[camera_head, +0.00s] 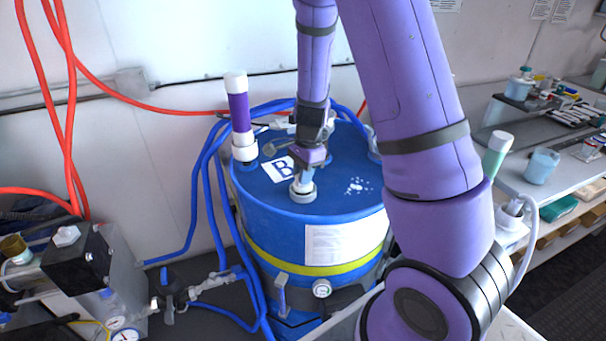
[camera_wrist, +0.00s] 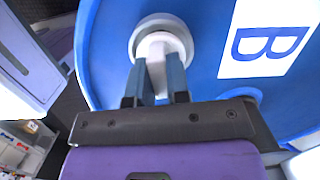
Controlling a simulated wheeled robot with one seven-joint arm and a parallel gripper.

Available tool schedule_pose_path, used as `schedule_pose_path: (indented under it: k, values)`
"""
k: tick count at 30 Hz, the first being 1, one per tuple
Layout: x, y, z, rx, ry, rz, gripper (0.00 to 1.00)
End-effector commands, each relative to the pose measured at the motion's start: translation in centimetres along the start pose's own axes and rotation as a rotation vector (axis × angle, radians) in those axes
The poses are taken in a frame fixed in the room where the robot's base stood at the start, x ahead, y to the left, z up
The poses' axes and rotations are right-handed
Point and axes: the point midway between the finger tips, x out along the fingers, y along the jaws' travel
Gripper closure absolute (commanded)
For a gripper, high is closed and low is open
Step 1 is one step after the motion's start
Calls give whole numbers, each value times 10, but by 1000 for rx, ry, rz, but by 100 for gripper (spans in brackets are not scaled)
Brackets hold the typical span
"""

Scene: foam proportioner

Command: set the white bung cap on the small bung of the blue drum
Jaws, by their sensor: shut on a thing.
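The blue drum (camera_head: 270,204) stands upright in the middle of the head view, and its blue top (camera_wrist: 205,95) fills much of the wrist view. My gripper (camera_head: 307,175) points down over the front part of the drum top. In the wrist view its two fingers (camera_wrist: 158,64) are shut on the white bung cap (camera_wrist: 160,42). The cap is directly over a pale round ring on the drum top, the small bung (camera_wrist: 184,37). The cap (camera_head: 302,185) also shows in the head view just below the fingertips. I cannot tell whether it is fully seated.
A purple and white tube (camera_head: 238,110) stands upright on the drum's left rear. Blue hoses (camera_head: 205,170) run down the drum's left side. A label with a B (camera_head: 279,169) lies beside the bung. A bench (camera_head: 555,185) with bottles is at the right, and a valve unit (camera_head: 80,260) at the left.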

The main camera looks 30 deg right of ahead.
Motion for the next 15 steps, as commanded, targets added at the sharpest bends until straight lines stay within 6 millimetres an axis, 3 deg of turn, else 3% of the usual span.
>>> schedule_pose_path:
  k: [15]
  values:
    - [8, 0, -1, 0, 0, 0, 100]
